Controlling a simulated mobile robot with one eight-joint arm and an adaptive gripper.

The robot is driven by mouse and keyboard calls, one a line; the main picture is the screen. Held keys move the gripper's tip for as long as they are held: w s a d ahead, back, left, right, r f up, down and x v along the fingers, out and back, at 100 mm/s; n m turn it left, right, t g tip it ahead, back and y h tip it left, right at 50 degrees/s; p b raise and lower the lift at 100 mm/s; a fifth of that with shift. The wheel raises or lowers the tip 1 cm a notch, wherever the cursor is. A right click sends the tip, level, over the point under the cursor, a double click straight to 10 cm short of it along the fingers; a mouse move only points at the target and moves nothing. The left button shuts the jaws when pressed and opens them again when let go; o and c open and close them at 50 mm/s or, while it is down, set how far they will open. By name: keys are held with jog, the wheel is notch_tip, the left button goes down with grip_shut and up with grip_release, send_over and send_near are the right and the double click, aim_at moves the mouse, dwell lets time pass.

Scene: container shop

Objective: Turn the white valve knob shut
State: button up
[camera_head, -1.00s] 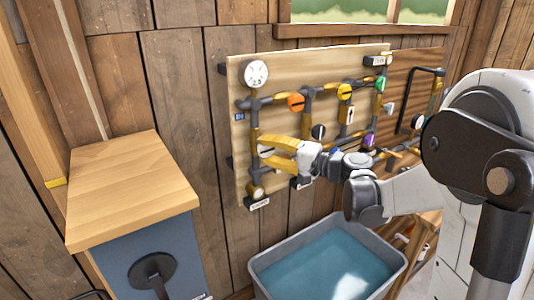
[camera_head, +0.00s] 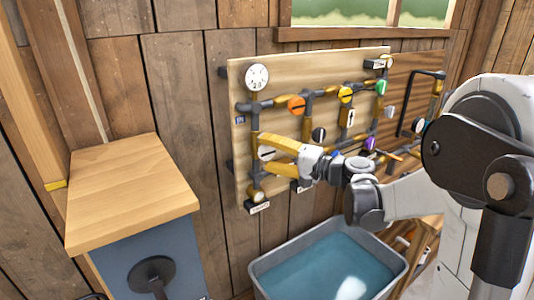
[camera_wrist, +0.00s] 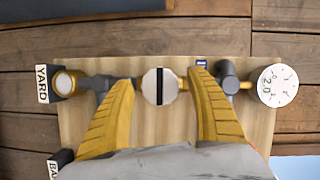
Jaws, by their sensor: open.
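The white valve knob (camera_wrist: 160,86) is a round disc with a dark slot, seen in the wrist view. It sits on a pipe on the wooden board (camera_wrist: 140,129); its slot stands across the pipe's line. My gripper (camera_wrist: 161,79) has its two yellow fingers on either side of the knob, with gaps showing between them and it. In the head view the knob (camera_head: 266,153) is partly hidden by my fingers, at the left of the board. A white gauge (camera_wrist: 277,86) on the same pipe reads about 2.0; it is above the knob in the head view (camera_head: 257,77).
Orange (camera_head: 297,105), yellow (camera_head: 346,95), green (camera_head: 380,87), black (camera_head: 319,134) and purple (camera_head: 370,143) knobs sit to the right on the board. A grey water tub (camera_head: 264,273) stands below. A wood-topped cabinet (camera_head: 130,185) is at the left.

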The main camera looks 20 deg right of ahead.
jog(key=v, duration=1.2)
jog(key=s+a+f+n+g+h+b, duration=0.25)
jog(key=s+a+f+g+h, duration=0.2)
jog(key=s+a+f, duration=0.45)
jog(key=s+f+n+h+b, duration=0.1)
jog(key=s+f+n+h, duration=0.1)
jog(key=s, duration=0.3)
jog(key=s+d+f+n+g+h+b, duration=0.1)
jog(key=s+f+n+h, duration=0.2)
jog(key=s, duration=0.3)
jog(key=shift+s+d+f+h, duration=0.15)
jog(key=shift+f+h, duration=0.5)
jog(key=shift+h, duration=0.1)
jog(key=shift+n+g, duration=0.25)
